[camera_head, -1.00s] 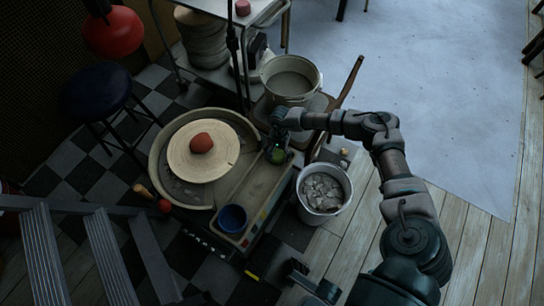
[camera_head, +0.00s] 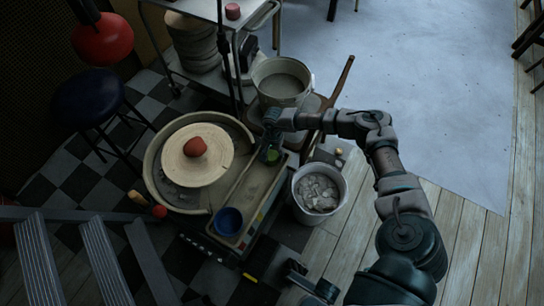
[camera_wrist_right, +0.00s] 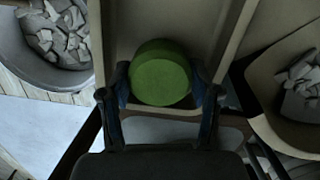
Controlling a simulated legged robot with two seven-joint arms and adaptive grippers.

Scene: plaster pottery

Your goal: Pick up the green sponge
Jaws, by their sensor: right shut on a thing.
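The green sponge (camera_head: 273,155) is a round, thick disc at the upper end of the long tray beside the pottery wheel. In the right wrist view the sponge (camera_wrist_right: 160,75) sits between the two fingers of my right gripper (camera_wrist_right: 163,88), with a finger against each side. In the head view my right gripper (camera_head: 271,148) points down over the tray's end. It is shut on the sponge. I cannot tell whether the sponge is clear of the tray floor. My left gripper does not show clearly.
The wheel (camera_head: 165,192) carries a red-brown clay lump (camera_head: 195,146). A blue bowl (camera_head: 229,221) stands at the tray's lower end. A bucket of pale scraps (camera_head: 301,207) is right of the tray, and another bucket (camera_head: 282,82) stands behind. A stool (camera_head: 93,98) is at left.

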